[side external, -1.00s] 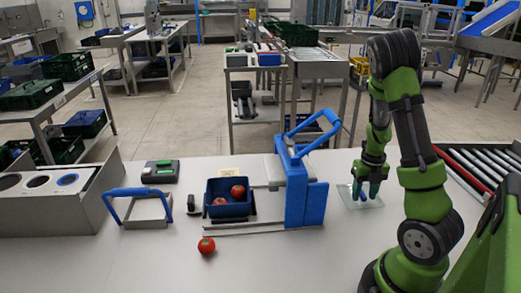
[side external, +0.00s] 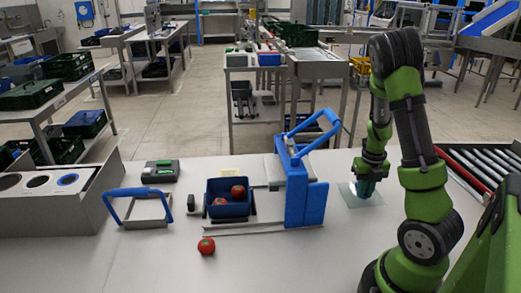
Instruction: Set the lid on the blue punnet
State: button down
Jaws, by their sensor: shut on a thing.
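The blue punnet (side external: 236,211) sits left of the blue-framed device, with red tomatoes inside and its top open. The lid (side external: 374,199) is a thin clear sheet to the right of that device, at or just above the table; I cannot tell if it touches. My gripper (side external: 364,188) points down over the lid and is shut on it. The fingertips are small and dark here, and the exact grip on the lid is hard to see.
The blue-framed device (side external: 307,203) with its raised handle stands between my gripper and the punnet. A loose tomato (side external: 206,246) lies in front of the punnet. A blue-handled frame (side external: 148,222) and a grey-green scale (side external: 160,171) are to the left.

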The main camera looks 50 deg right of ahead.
notch_tip(320, 180, up, 31)
jog(key=w+a+r+n, duration=0.1)
jog(key=w+a+n, duration=0.3)
jog(key=w, duration=0.4)
jog(key=w+a+r+n, duration=0.2)
jog(key=w+a+n, duration=0.2)
jog(key=w, duration=0.4)
jog(key=w+a+f+n, duration=0.3)
jog(key=w+a+n, duration=0.8)
jog(key=a, duration=0.6)
jog(key=shift+m, duration=0.4)
jog(key=shift+w+a+f, duration=0.1)
jog(key=shift+w+f, duration=0.2)
jog(key=shift+f, duration=3.85)
jog(key=shift+w+a+f, duration=0.1)
jog(key=shift+w+f, duration=0.15)
jog(key=shift+f, duration=3.9)
jog(key=shift+w+a+f, duration=0.1)
jog(key=shift+w+f, duration=0.2)
jog(key=shift+f, duration=3.85)
jog(key=c, duration=0.6)
grip_release()
jog(key=shift+c, duration=0.2)
jog(key=shift+r, duration=0.1)
